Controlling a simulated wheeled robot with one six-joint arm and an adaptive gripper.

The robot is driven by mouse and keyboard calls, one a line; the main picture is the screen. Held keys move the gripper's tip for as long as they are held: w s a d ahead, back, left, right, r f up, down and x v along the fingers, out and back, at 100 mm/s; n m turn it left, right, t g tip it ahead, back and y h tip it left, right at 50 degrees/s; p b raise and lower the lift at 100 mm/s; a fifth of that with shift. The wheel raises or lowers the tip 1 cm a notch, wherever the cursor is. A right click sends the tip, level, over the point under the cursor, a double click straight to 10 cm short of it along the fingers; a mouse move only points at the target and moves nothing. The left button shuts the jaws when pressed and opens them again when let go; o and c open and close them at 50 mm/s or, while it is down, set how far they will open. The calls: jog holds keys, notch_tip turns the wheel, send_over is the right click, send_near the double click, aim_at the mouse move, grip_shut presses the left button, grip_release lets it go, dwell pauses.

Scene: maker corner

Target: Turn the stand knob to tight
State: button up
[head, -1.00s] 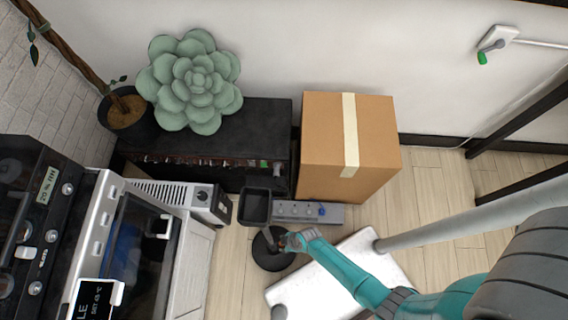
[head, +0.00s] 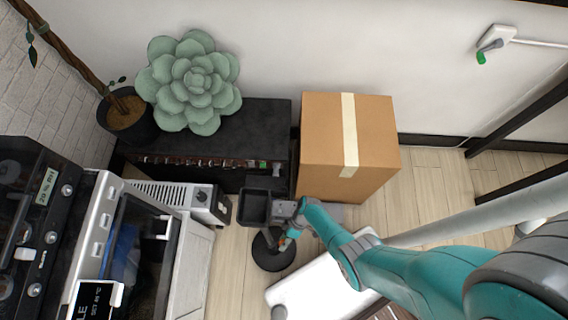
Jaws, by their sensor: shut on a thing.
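The stand has a dark square tray on top (head: 255,207) and a round black base (head: 272,252) on the floor. My gripper (head: 284,226) is at the right side of the stand, between tray and base height as seen from above. It is shut on the stand knob, which is mostly hidden by the gripper and wrist. A small orange spot shows beside the gripper, too small to make out. I cannot read the knob's turn position.
A cardboard box (head: 375,140) stands behind the stand. A black low cabinet (head: 260,115) with a large succulent (head: 190,85) is at the back left. A white machine (head: 190,245) is close on the left. A white panel (head: 310,290) lies in front.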

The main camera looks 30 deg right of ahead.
jog(key=shift+w+d+f, duration=0.1)
jog(key=shift+w+f, duration=0.05)
jog(key=shift+w, duration=0.1)
jog(key=shift+o, duration=0.2)
jog(key=shift+w+d, duration=0.1)
jog(key=shift+w, duration=0.2)
dwell(0.8)
jog(key=o, duration=1.1)
jog(key=shift+s, duration=0.25)
jog(key=v, duration=1.2)
jog(key=shift+w, duration=0.25)
jog(key=shift+d+f, duration=0.1)
jog(key=shift+f, duration=0.05)
